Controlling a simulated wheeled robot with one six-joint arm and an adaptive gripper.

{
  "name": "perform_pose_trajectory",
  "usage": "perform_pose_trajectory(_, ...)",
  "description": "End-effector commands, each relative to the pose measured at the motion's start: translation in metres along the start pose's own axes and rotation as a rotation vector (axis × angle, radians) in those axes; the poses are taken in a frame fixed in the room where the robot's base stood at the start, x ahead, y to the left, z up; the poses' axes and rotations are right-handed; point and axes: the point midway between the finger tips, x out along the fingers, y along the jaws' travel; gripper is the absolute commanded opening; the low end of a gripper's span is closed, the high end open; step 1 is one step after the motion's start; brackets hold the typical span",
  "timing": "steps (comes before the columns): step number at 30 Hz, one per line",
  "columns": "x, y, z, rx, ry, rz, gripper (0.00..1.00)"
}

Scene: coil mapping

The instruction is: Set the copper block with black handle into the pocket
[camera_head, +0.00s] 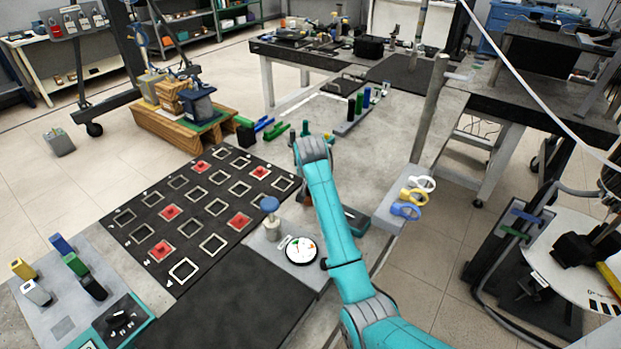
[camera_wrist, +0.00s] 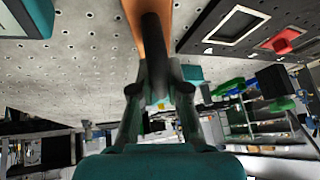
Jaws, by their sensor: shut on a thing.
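In the wrist view, my gripper (camera_wrist: 158,92) is shut on the black handle (camera_wrist: 155,50) of the copper block (camera_wrist: 134,10). The block is at the handle's far end, cut by the top edge of the picture. The black board (camera_head: 240,213) there has several white-framed square pockets (camera_head: 184,270), some with red centres. A grey plate (camera_head: 25,315) at lower left holds several blocks with coloured handles and shows a bare darker square (camera_head: 62,328). I cannot tell which pocket is the task's.
A blue-topped post (camera_head: 270,205) and a round dial (camera_head: 301,250) stand between the board and my arm. Coloured rings (camera_head: 412,196) sit on a grey block at right. Green and black cylinders (camera_head: 355,103) stand farther back.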

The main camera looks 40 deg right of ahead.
Motion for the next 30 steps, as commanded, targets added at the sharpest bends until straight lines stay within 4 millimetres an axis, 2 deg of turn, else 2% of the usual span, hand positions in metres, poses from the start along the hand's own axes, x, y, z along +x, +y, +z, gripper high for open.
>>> perform_pose_trajectory(3, 0.002, 0.0, 0.001, 0.0, 0.001, 0.0, 0.0)
perform_pose_trajectory(4, 0.002, 0.0, 0.001, 0.0, -0.001, 0.0, 0.2)
perform_pose_trajectory(6, 0.002, 0.0, 0.001, 0.0, -0.001, 0.0, 0.37)
perform_pose_trajectory(7, 0.002, 0.0, 0.001, 0.0, -0.001, 0.0, 0.4)
perform_pose_trajectory(16, 0.001, 0.0, 0.0, 0.0, 0.0, 0.0, 0.4)
perform_pose_trajectory(20, -0.008, 0.0, 0.0, 0.0, 0.0, 0.0, 0.4)
perform_pose_trajectory(30, -0.072, -0.001, 0.0, -0.001, 0.002, -0.002, 0.4)
